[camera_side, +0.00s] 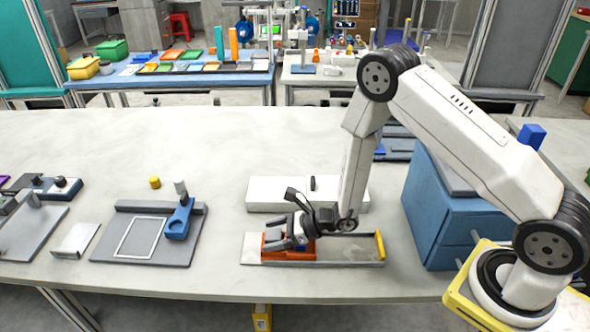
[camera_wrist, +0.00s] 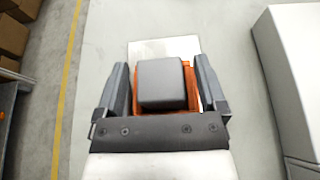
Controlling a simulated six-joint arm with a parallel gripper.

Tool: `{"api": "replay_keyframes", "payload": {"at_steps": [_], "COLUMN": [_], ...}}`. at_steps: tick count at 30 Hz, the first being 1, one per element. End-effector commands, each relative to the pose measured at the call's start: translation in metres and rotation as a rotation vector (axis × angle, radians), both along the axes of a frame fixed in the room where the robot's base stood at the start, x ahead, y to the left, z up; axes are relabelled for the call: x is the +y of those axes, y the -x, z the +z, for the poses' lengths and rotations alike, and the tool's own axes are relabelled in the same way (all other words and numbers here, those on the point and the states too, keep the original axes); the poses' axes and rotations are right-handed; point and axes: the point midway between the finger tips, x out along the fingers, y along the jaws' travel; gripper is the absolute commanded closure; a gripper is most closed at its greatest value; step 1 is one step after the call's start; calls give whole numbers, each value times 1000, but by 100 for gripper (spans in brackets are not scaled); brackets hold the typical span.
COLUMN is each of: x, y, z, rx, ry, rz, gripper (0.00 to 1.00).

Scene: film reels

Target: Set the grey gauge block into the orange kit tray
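The grey gauge block (camera_wrist: 162,82) shows in the wrist view as a rounded square between my two fingers. The orange kit tray (camera_wrist: 189,88) shows around its sides and far edge, so the block is in or directly over the tray; its depth is hard to tell. My gripper (camera_wrist: 162,88) is open, with a narrow gap on each side of the block. In the side view, my gripper (camera_side: 290,232) is low over the orange tray (camera_side: 289,254), which rests on a pale plate (camera_side: 340,263). My fingers largely hide the block there.
A white box (camera_side: 262,192) stands behind the plate. A yellow bar (camera_side: 380,244) is at the plate's right end. A blue cabinet (camera_side: 445,200) stands to the right. A grey fixture with a blue clamp (camera_side: 179,219) lies left; bare table separates it from the plate.

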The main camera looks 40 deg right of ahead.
Motion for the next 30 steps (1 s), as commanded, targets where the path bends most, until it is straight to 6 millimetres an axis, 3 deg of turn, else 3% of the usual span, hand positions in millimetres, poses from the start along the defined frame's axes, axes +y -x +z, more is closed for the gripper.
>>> {"api": "replay_keyframes", "payload": {"at_steps": [15,30], "x": [-1,-45], "y": [1,43], "z": [4,29], "rx": [-1,-1], "ry": [0,-1], "rz": [-1,-5], "gripper": [6,6]}}
